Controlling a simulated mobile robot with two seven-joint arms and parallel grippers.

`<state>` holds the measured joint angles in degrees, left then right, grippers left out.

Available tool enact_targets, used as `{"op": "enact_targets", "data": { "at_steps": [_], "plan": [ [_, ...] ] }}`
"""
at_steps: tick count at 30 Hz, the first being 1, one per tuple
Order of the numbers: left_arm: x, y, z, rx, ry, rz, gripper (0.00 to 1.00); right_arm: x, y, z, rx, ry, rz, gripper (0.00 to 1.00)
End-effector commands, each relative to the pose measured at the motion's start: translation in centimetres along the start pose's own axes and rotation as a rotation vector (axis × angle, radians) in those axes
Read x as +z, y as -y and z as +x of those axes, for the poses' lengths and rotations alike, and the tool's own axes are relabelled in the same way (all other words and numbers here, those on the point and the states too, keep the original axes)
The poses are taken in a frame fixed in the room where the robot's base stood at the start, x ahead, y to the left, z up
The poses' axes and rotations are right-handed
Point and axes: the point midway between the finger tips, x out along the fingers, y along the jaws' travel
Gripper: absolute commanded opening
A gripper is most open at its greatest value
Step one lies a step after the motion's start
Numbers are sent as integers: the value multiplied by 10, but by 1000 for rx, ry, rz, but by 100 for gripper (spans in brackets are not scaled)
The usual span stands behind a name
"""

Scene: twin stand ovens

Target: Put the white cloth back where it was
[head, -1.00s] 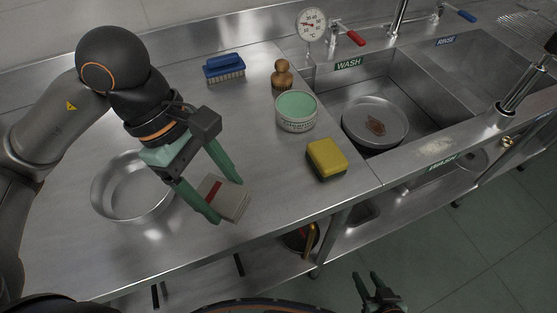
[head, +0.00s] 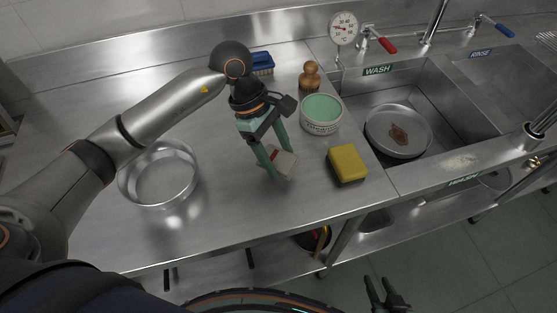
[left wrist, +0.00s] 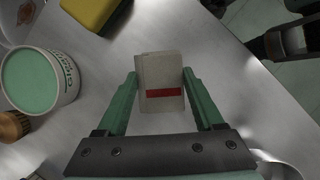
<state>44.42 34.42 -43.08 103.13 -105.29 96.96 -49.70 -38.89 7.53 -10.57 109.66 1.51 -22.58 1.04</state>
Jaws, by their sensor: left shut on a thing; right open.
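The white cloth (head: 284,162) is a small folded pad with a red stripe. My left gripper (head: 282,168) is shut on it, one green finger on either side, above or at the counter between the round pan and the yellow sponge. I cannot tell how much gap is under it. In the left wrist view the cloth (left wrist: 160,80) sits between the two fingertips, its red stripe facing the camera. My right gripper (head: 384,291) is open and empty at the bottom, over the floor in front of the counter.
A yellow sponge (head: 347,164), green-topped tub (head: 321,113), wooden-handled brush (head: 309,75) and blue brush (head: 262,64) stand around the cloth. An empty round pan (head: 160,198) is at left. The wash sink (head: 360,98) at right holds a soiled pan (head: 398,131). Front counter is clear.

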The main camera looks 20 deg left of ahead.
Motion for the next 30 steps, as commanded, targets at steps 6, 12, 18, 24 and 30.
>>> {"op": "enact_targets", "data": {
  "at_steps": [6, 12, 18, 24, 30],
  "plan": [
    [-9, -3, 21, -6, 1, -1, 25, -6, 0, -5, 0, 0, 0, 41],
    [-15, -4, 34, 0, -1, 1, 25, -7, 0, -6, 0, 0, 0, 41],
    [-16, -4, 35, 0, -2, 1, 25, -5, 0, -4, 0, 0, 0, 41],
    [-16, -4, 36, 0, -2, 1, 81, -4, 0, -4, 0, 0, 0, 41],
    [-16, -4, 36, -1, -2, 1, 99, -4, 0, -4, 0, 0, 0, 41]
  ]
}}
